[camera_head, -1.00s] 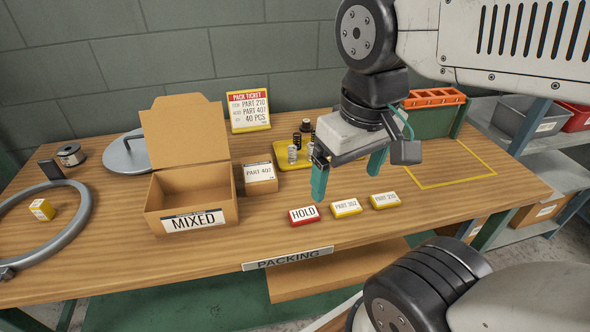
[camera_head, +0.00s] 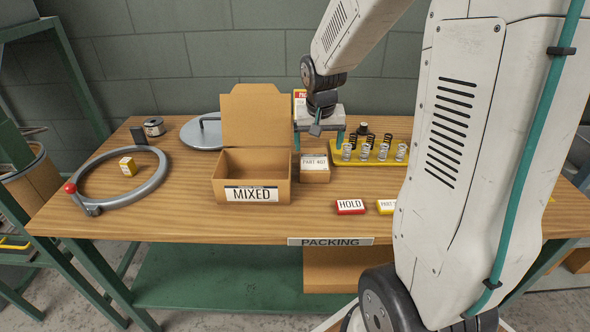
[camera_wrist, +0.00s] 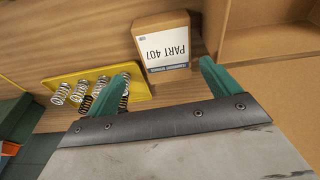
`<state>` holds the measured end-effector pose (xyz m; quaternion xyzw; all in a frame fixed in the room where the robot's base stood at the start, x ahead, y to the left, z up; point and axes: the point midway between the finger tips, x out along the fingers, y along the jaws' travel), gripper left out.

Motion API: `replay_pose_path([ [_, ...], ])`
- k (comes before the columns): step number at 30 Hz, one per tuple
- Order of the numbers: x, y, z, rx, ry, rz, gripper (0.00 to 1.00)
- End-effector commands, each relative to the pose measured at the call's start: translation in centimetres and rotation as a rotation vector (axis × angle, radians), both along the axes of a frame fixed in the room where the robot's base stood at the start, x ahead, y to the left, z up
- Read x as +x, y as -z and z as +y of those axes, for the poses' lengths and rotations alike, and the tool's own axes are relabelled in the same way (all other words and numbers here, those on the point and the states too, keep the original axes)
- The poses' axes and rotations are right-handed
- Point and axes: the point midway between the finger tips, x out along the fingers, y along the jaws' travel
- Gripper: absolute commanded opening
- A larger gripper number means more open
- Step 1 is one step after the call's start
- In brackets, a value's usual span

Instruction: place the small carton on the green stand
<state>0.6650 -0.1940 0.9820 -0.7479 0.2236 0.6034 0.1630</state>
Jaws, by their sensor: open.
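The small carton (camera_head: 315,176), brown with a white PART 407 label on top, stands on the table just right of the MIXED box. It also shows ahead of the fingers in the wrist view (camera_wrist: 161,40). My gripper (camera_head: 318,143) is open and empty, with its green fingers spread above and near the carton. In the wrist view my gripper (camera_wrist: 163,72) points toward the carton, which lies between the lines of the two fingers. I cannot tell the remaining gap. I cannot clearly make out the green stand in either current view.
The open MIXED box (camera_head: 252,194) stands close left of the carton. A yellow tray (camera_head: 425,161) with several springs is close on its right. HOLD (camera_head: 350,207) and yellow label blocks lie in front. A grey ring (camera_head: 158,168) lies far left.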

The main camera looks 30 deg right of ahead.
Motion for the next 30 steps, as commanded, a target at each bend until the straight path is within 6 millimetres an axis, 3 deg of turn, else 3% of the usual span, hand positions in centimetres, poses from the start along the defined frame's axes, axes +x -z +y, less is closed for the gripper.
replay_pose_path([
  [5, 1.1, -0.2, -0.4, -0.008, 0.031, -0.055, 0.88],
  [21, 2.4, 6.4, -0.7, -0.005, 0.033, -0.053, 0.88],
  [30, 2.6, 7.2, -1.0, -0.006, 0.034, -0.056, 0.88],
])
